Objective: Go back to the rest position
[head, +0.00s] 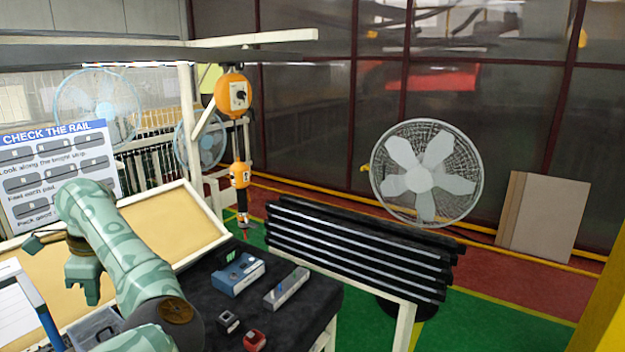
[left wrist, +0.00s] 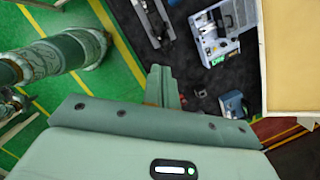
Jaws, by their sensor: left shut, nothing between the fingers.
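My left arm, pale green, comes in at the lower left of the head view and bends over the left side of the work area. Its gripper (head: 91,297) points down over the tan board beside the black table. In the left wrist view the gripper's fingers (left wrist: 163,72) are together, with nothing between them, and the black table top shows beyond them. My right gripper is in neither view.
The black table (head: 305,320) bears a blue device (head: 237,274), a grey block (head: 287,288), a small dark block (head: 228,321) and a red one (head: 254,340). A tan framed board (head: 175,222) stands behind. Black rails (head: 360,250) stand at right. An orange hoist (head: 232,93) hangs behind.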

